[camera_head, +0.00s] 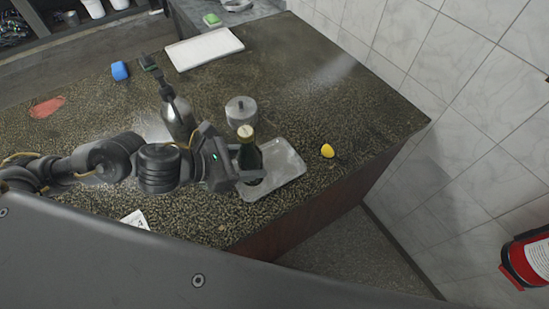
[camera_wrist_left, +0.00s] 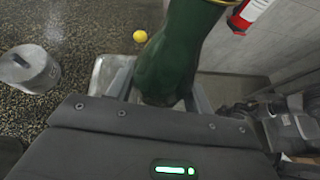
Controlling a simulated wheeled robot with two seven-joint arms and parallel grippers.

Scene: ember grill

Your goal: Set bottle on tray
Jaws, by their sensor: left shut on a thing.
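A dark green bottle (camera_head: 250,157) with a pale cap stands upright over the light grey tray (camera_head: 286,168) near the counter's front edge. My left gripper (camera_head: 252,176) comes in from the left and is shut on the bottle. In the left wrist view the green bottle (camera_wrist_left: 183,45) sits between the two fingers (camera_wrist_left: 160,92), and part of the tray (camera_wrist_left: 101,76) shows behind. The bottle's base is hidden by the gripper, so I cannot tell whether it touches the tray. My right gripper is not in view.
A metal canister (camera_head: 241,112) stands just behind the tray, and a dark pump bottle (camera_head: 177,115) stands behind my left arm. A yellow lemon (camera_head: 327,151) lies right of the tray. A white board (camera_head: 204,49) lies farther back.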

